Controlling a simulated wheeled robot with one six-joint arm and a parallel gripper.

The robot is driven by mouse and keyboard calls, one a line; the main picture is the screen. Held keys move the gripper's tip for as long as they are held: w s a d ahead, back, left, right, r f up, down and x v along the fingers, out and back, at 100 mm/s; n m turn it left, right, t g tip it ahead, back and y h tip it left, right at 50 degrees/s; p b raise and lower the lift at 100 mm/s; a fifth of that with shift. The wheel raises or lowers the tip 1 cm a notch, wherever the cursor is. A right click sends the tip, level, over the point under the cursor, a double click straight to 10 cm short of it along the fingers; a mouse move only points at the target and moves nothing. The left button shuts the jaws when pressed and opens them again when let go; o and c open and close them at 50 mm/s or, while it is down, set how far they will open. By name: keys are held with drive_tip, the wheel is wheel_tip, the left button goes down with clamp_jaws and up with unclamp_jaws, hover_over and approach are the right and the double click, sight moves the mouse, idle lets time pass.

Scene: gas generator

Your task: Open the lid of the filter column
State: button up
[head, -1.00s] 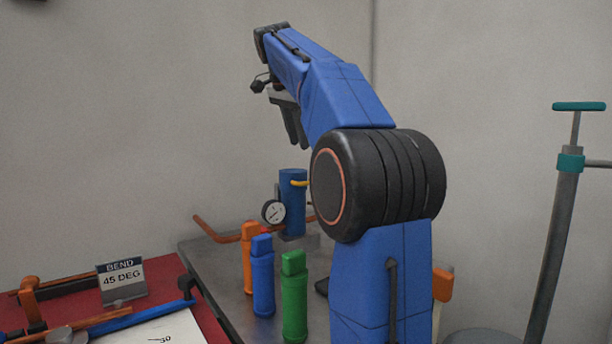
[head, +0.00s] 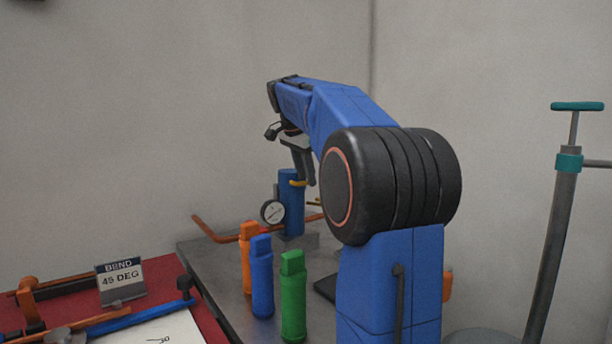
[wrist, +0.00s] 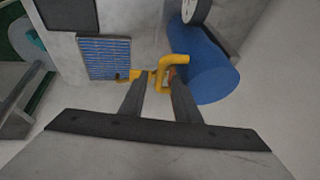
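The filter column is a blue upright cylinder (head: 291,215) at the back of the metal bench, and it also shows in the wrist view (wrist: 208,72). A yellow handle (head: 299,183) sits at its upper part and shows as a bent yellow bar in the wrist view (wrist: 174,62). My gripper (head: 307,178) is at the top of the column, beside the handle. In the wrist view my gripper (wrist: 160,80) is open, its two fingertips apart, with the yellow handle at or just beyond the tips. I cannot tell whether they touch it. The lid itself is not clear.
A round gauge (head: 272,212) is at the column's left. Orange (head: 248,258), blue (head: 261,277) and green (head: 293,296) bottle-like cylinders stand in front on the bench (head: 222,268). A copper-coloured pipe (head: 214,231) runs behind. A blue ribbed panel (wrist: 104,58) lies left of the column.

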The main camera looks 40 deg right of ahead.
clamp_jaws()
drive_tip(key=shift+r, duration=0.2)
